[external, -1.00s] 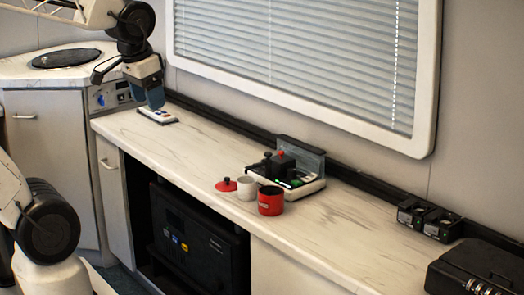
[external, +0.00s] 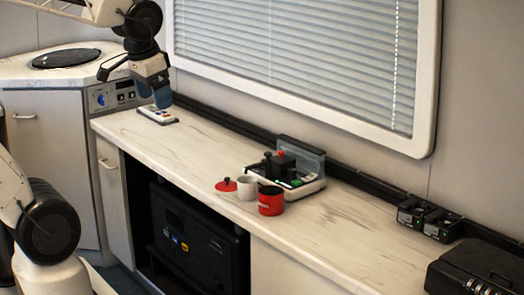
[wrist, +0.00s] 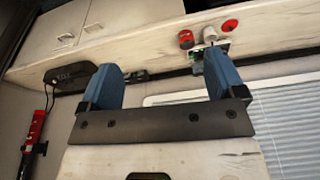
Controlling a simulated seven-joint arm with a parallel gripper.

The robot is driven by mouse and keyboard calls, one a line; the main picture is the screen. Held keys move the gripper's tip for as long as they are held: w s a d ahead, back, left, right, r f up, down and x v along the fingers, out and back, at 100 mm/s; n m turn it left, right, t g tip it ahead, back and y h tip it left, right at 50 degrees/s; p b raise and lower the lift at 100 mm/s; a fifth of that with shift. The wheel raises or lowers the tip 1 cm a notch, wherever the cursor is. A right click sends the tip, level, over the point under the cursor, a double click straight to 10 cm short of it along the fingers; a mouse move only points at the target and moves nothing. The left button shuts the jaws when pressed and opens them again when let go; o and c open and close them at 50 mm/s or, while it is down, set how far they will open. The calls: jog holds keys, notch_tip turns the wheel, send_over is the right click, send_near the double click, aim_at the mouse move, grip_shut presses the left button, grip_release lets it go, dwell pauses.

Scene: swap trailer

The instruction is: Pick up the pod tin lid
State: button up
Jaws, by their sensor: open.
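The pod tin lid is a flat red disc with a dark knob (external: 226,185), lying on the counter in the external view. It also shows as a red disc (wrist: 229,25) at the top of the wrist view. A white cup (external: 247,188) and a red tin (external: 271,201) with a dark open top stand just right of it. My gripper (external: 162,98), with blue fingers, is above the far left end of the counter, well apart from the lid. In the wrist view its two fingers (wrist: 161,82) are spread with nothing between them.
A tray device (external: 300,178) with a dark block and red knob stands behind the cup and tin. A white remote-like panel (external: 158,114) lies below my gripper. Small black boxes (external: 428,220) and a black case (external: 478,270) sit at the right. The counter between is clear.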

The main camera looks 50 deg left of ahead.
jog(key=w+a+f+m, duration=0.1)
jog(key=w+a+m, duration=0.1)
jog(key=w, duration=0.4)
jog(key=w+a+f+m, duration=0.2)
jog(key=w, duration=0.4)
jog(key=m+g, duration=0.3)
jog(key=m, duration=1)
send_over(229, 178)
notch_tip(229, 178, down, 28)
jog(key=shift+f, duration=0.25)
jog(key=shift+f, duration=1.25)
jog(key=shift+f, duration=0.15)
